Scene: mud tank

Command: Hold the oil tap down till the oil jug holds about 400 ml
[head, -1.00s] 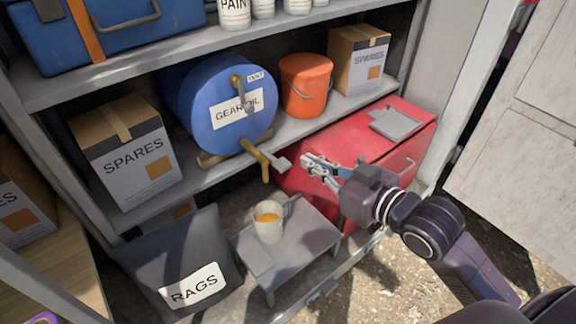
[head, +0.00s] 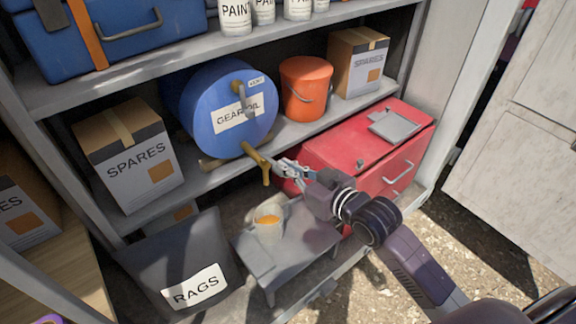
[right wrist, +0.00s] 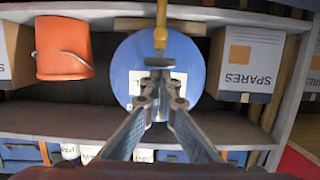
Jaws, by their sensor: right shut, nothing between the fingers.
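The blue gear oil drum (head: 218,100) lies on the middle shelf with a brass oil tap (head: 256,158) at its lower front. The tap's flat grey lever shows in the right wrist view (right wrist: 158,60). The oil jug (head: 266,232) stands upright on a small grey stand (head: 285,250) below the spout and holds some amber oil. Its level marks are not readable, and I see no clear stream. My right gripper (head: 282,166) is shut and empty at the tap's lever, its tips (right wrist: 158,82) close to it. I cannot tell whether they touch. My left gripper is out of view.
A red tool chest (head: 345,150) stands right of the stand, close to my right arm. A rags bag (head: 160,265) lies left. A spares box (head: 128,160) and an orange bucket (head: 305,88) flank the drum.

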